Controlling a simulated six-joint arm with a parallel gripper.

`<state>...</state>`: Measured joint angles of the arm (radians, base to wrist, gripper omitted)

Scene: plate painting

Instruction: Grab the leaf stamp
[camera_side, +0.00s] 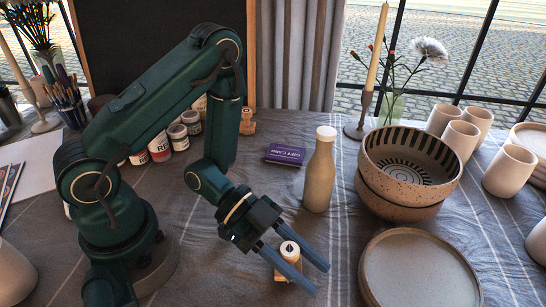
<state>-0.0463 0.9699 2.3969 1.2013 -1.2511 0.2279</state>
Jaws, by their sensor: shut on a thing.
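A small wooden stamp (289,251) with a pale round top and a dark mark on it stands on the cloth in the lower middle. The mark may be a leaf, but it is too small to tell. My gripper (320,279) reaches down from the left, its two long fingers on either side of the stamp and shut on it. The fingers hide part of the stamp's body and base. Another small wooden stamp (247,122) stands further back, just right of my arm.
A beige bottle (319,178) stands close behind my gripper. A purple gift card (285,155) lies beyond. Stacked bowls (405,208) and a round plate (418,270) are to the right. Paint jars (178,137) stand behind my arm. Cups (509,171) are at far right.

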